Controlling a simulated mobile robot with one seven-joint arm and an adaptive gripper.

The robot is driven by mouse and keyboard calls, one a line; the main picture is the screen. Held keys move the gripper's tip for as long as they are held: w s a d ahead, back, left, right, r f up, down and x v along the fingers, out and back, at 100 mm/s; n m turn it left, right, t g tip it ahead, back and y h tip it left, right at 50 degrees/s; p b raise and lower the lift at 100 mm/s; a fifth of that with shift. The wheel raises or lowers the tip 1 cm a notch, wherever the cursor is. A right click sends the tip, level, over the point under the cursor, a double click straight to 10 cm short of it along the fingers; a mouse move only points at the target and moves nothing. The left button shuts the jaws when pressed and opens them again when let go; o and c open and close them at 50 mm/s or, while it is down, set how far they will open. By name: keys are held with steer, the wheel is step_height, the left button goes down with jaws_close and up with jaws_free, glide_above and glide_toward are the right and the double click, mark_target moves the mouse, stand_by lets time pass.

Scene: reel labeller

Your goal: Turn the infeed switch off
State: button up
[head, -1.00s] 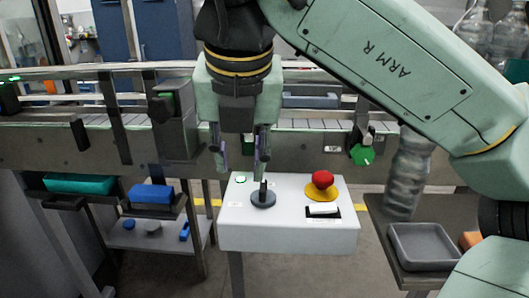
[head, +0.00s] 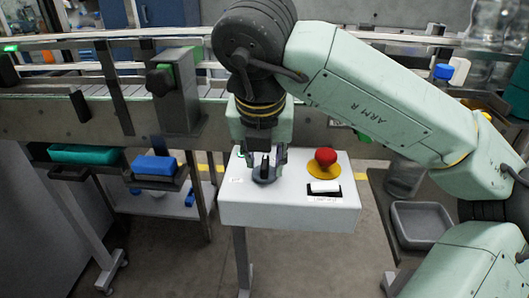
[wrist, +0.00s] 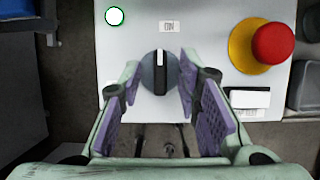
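A black rotary switch (wrist: 160,72) sits on the white control box (head: 290,207). It has a round base and a raised grip bar, whose white pointer line points to the top of the wrist view. Its small label (wrist: 169,26) is too blurred to read surely. My gripper (head: 265,158) points down over this switch (head: 264,175), with its purple-padded fingers apart, one on each side of the grip bar. In the wrist view a gap shows between the pads and the bar. A white rocker (wrist: 250,98) lies to the right; I cannot tell its label.
A red mushroom button (wrist: 273,43) on a yellow base stands right of the rotary switch. A green-rimmed lamp (wrist: 114,17) glows at the upper left of the box. The conveyor (head: 60,115) runs behind. A grey tray (head: 420,222) lies to the right.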

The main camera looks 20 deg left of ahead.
steer(key=shift+f, duration=0.15)
steer(key=shift+c, duration=0.2)
jaws_close()
stand_by(0.3)
